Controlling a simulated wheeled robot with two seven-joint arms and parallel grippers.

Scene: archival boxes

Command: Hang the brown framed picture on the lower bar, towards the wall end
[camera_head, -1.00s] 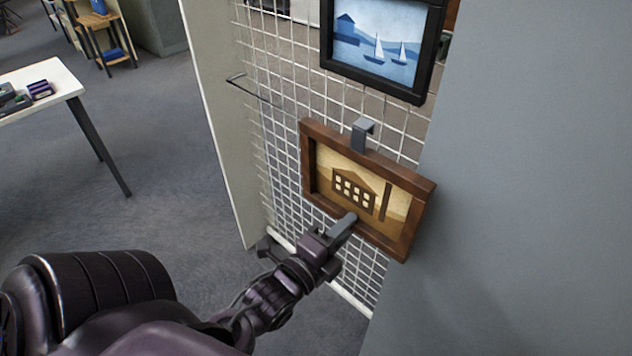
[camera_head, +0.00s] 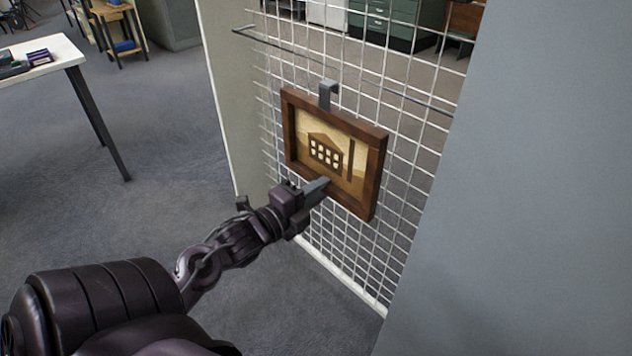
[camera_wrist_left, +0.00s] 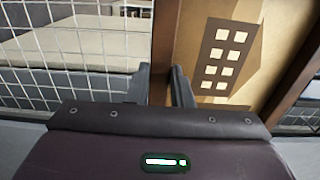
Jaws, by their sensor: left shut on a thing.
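The brown framed picture (camera_head: 374,179), a tan building scene in a wooden frame, stands nearly upright in front of the wire grid. A grey hook (camera_head: 328,94) sticks up from its top edge. My left gripper (camera_head: 318,187) is shut on the frame's lower edge; the wrist view shows the brown rail (camera_wrist_left: 165,40) between the fingers. A thin dark bar (camera_head: 400,95) runs across the grid, its left end bent outward. The hook appears just below and in front of this bar, and I see no clear contact. My right gripper is out of view.
A grey wall panel (camera_head: 490,220) stands close on the right. A pale panel edge (camera_head: 225,100) borders the grid (camera_head: 345,255) on the left. A white table (camera_head: 45,65) is at the far left. Carpet between it and the grid is clear.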

